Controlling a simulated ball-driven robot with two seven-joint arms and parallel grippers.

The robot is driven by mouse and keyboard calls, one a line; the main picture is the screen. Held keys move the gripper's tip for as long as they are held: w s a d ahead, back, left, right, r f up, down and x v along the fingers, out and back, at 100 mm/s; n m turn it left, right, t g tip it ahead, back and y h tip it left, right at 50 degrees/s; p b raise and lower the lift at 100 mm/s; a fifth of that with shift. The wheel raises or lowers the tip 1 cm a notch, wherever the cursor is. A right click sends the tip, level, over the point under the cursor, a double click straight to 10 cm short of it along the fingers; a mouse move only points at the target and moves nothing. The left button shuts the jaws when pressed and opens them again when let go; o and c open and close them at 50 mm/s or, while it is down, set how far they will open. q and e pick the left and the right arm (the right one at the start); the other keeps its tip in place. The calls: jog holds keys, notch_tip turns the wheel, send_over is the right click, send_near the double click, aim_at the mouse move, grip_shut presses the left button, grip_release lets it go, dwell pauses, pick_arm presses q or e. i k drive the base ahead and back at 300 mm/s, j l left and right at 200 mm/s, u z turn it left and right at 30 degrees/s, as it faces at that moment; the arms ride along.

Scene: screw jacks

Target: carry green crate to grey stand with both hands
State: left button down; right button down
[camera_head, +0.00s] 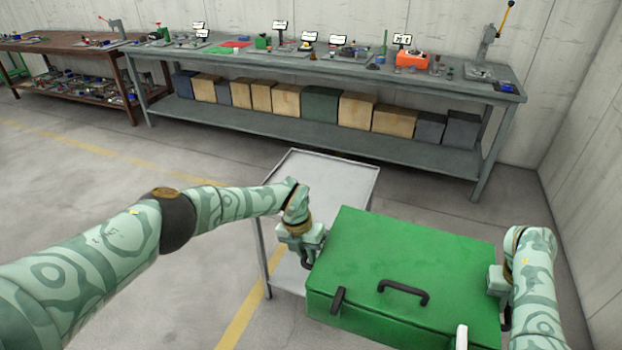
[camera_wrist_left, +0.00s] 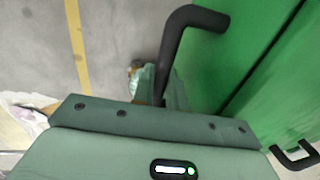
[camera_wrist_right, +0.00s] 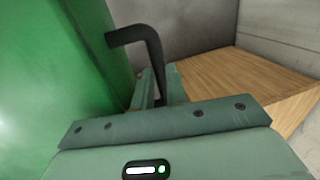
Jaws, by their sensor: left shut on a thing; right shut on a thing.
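The green crate (camera_head: 405,250) is closed, with black handles, and shows in the head view at lower right; its green wall also fills parts of the left wrist view (camera_wrist_left: 255,75) and right wrist view (camera_wrist_right: 45,80). My left gripper (camera_head: 312,258) is shut on the black handle (camera_wrist_left: 185,35) at the crate's left side. My right gripper (camera_head: 500,290) is shut on the black handle (camera_wrist_right: 152,60) at its right side. The grey stand (camera_head: 330,175) is a small table behind the crate; the crate hides its front right part. The crate's underside is hidden.
A long grey workbench (camera_head: 350,70) with tools on top and boxes on its lower shelf stands along the back wall. A brown bench (camera_head: 70,45) is at far left. A wooden surface (camera_wrist_right: 245,80) lies beside my right gripper. The floor at left is clear.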

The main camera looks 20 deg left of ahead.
aim_at(317, 185)
jog(key=i+j, duration=1.65)
jog(key=j, duration=0.25)
